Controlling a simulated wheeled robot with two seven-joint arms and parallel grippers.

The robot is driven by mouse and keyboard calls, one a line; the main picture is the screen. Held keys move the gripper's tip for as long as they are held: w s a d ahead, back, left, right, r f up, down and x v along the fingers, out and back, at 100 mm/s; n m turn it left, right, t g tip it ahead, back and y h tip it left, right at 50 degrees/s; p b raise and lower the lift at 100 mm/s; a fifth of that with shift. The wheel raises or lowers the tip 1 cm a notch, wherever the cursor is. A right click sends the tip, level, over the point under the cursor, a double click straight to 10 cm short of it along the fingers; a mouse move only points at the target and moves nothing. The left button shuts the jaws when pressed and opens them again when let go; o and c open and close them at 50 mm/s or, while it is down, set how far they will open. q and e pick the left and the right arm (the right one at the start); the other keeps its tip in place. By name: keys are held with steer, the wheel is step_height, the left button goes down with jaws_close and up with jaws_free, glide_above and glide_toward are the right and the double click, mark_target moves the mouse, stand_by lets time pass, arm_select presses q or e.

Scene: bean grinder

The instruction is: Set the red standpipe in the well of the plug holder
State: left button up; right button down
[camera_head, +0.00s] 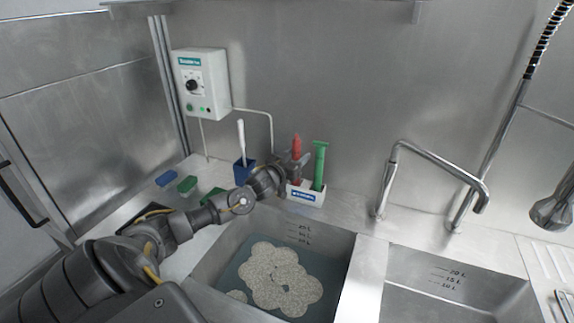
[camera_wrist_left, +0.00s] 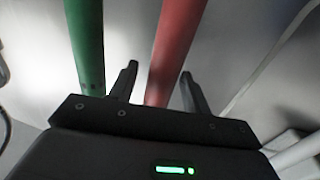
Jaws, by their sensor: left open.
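The red standpipe (camera_head: 296,144) is upright at the back ledge, its top showing above my left gripper (camera_head: 294,164). In the left wrist view the red standpipe (camera_wrist_left: 176,45) runs between the two open fingers of the left gripper (camera_wrist_left: 160,72), with a gap seen on both sides. The white plug holder (camera_head: 308,196) with a blue label stands just below the gripper. A green standpipe (camera_head: 319,168) stands upright in its right part. My right gripper is not in view.
A blue holder (camera_head: 243,171) with a white-handled brush stands left of the gripper. Blue (camera_head: 166,178) and green (camera_head: 187,185) blocks lie further left. A sink basin (camera_head: 335,248) with foamy water lies in front. A tap (camera_head: 390,170) stands to the right.

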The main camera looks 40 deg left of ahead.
arm_select(q)
steer(key=s+d+b, duration=0.1)
steer(key=s, duration=0.9)
steer(key=shift+s+d+b, duration=0.2)
steer(key=shift+b, duration=0.1)
steer(key=shift+r, duration=0.15)
